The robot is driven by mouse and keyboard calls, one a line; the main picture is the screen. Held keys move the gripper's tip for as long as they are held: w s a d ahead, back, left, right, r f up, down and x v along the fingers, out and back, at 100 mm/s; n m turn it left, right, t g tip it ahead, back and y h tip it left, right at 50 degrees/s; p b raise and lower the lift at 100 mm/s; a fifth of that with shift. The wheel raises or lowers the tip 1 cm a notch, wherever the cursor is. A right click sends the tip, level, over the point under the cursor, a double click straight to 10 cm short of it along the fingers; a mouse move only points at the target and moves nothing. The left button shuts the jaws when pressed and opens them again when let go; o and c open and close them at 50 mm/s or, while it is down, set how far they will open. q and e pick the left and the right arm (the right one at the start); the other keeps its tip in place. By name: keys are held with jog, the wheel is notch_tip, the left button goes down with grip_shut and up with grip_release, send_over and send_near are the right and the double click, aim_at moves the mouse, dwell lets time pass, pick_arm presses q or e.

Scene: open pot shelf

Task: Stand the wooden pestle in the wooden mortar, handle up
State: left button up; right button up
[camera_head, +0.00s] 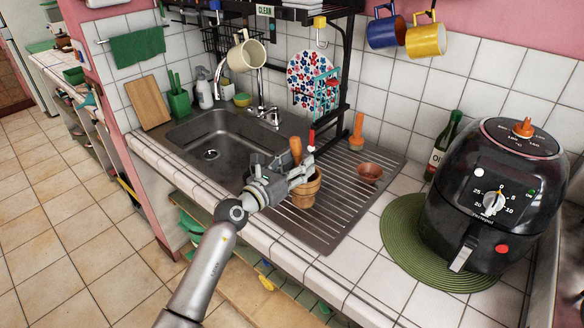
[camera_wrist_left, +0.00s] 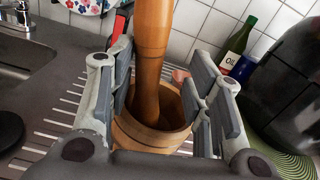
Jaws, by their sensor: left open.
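The wooden pestle (camera_head: 296,148) stands in the wooden mortar (camera_head: 308,194), its lower end inside the bowl, leaning a little. In the left wrist view the pestle (camera_wrist_left: 152,45) rises from the mortar's opening (camera_wrist_left: 150,138). My left gripper (camera_head: 302,174) is open just above the mortar, with its fingers on either side of the pestle. In the left wrist view gaps show between the pestle and the fingers. The lowest tip of the pestle is hidden inside the mortar. My right gripper is not in view.
The mortar is on the ribbed steel drainboard (camera_head: 336,215) beside the sink (camera_head: 200,143). A small brown bowl (camera_head: 369,173) and an orange-brown utensil (camera_head: 357,132) stand behind to the right. A black air fryer (camera_head: 470,205) sits on a green mat (camera_head: 400,250) at the right.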

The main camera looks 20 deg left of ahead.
pick_arm(q)
jog(key=v, duration=1.2)
dwell(0.5)
